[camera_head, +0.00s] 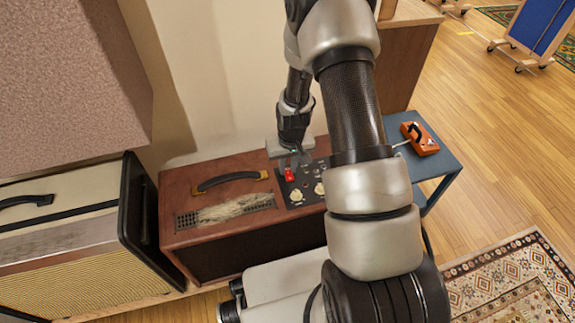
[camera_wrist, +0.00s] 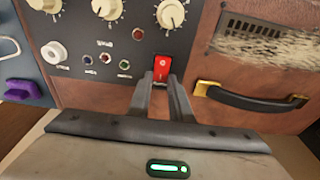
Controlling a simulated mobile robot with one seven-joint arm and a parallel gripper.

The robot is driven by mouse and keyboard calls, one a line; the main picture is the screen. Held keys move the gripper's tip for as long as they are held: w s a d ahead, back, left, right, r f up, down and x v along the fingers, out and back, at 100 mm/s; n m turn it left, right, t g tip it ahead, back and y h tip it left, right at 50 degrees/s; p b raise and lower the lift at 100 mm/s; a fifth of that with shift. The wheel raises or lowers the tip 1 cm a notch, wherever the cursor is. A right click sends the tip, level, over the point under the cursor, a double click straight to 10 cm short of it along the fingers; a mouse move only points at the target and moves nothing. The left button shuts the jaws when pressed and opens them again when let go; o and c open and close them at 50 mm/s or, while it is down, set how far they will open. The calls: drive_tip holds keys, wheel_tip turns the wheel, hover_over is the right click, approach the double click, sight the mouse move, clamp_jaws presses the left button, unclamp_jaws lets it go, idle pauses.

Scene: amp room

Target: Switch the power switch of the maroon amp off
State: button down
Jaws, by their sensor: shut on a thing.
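The maroon amp (camera_head: 225,232) stands left of centre in the head view, with a black control panel at the right of its top; its reddish-brown casing also shows in the wrist view (camera_wrist: 212,75). The red power switch (camera_head: 289,175) sits on that panel, and it also shows in the wrist view (camera_wrist: 161,67) with white marks on its face. My gripper (camera_head: 290,163) is over the panel, pointing down at the switch. In the wrist view the two fingers of my gripper (camera_wrist: 163,82) stand on either side of the switch, shut on it. The fingertips partly hide its lower end.
A black handle (camera_wrist: 250,99) with brass ends and a dusty grille (camera_wrist: 268,42) lie beside the switch. White knobs (camera_wrist: 172,14) are nearby on the panel. A cream amp (camera_head: 75,240) stands left. An orange device (camera_head: 420,139) sits on a blue stand (camera_head: 440,160) at right.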

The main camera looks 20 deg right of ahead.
drive_tip(key=shift+s+t, duration=0.2)
drive_tip(key=shift+t, duration=0.4)
drive_tip(key=c, duration=1.6)
unclamp_jaws()
drive_tip(key=p+v, duration=0.5)
drive_tip(key=v, duration=1.2)
drive_tip(key=shift+r, duration=0.25)
